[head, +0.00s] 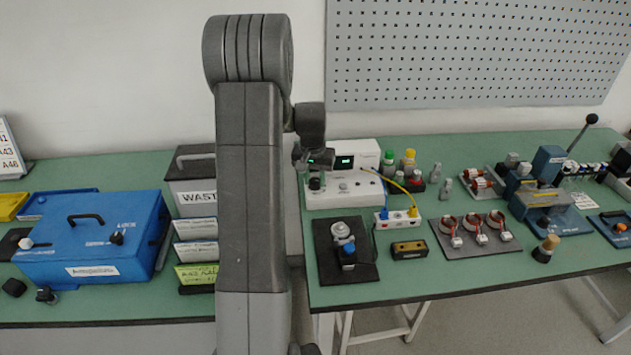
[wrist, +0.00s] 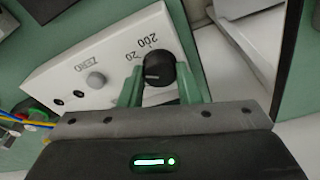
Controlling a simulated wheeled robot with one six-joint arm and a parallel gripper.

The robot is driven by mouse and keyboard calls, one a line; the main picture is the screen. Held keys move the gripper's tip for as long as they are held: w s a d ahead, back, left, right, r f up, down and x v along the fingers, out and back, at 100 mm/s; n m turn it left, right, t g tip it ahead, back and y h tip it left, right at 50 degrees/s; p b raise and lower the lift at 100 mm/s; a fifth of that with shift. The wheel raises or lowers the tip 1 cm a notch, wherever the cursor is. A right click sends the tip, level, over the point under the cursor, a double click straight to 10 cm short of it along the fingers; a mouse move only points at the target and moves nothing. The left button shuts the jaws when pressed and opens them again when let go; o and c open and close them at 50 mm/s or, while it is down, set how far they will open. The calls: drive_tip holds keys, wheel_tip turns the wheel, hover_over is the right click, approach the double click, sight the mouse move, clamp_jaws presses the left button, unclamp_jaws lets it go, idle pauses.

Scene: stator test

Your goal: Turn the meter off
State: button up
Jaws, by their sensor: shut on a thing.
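The meter (head: 343,188) is a white box with a lit green display (head: 344,161), standing at the back left of the right-hand table. In the wrist view its white panel (wrist: 110,62) carries a black dial knob (wrist: 158,66), a grey ZERO button (wrist: 96,81) and the marks 20 and 200. A pale pointer line on the knob points roughly left in the wrist view. My gripper (wrist: 160,88) is shut on the knob, one green finger on each side. In the head view my gripper (head: 315,174) is at the meter's left end; its fingertips are hard to make out.
Yellow and blue leads run from the meter to a small white terminal block (head: 397,218). A black fixture plate (head: 325,262) lies in front. A WASTE bin (head: 190,185) stands left of my arm.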

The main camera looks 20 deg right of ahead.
sight(314, 181)
drive_tip(key=n, duration=0.5)
drive_tip(key=shift+n+y, duration=0.4)
drive_tip(key=n, duration=0.5)
drive_tip(key=shift+y, duration=0.4)
drive_tip(key=o, duration=0.7)
drive_tip(key=shift+w+a, duration=0.1)
drive_tip(key=shift+a, duration=0.15)
drive_tip(key=shift+d, duration=0.15)
drive_tip(key=shift+r, duration=0.15)
wheel_tip(314, 181, up, 6)
drive_tip(key=p, duration=0.4)
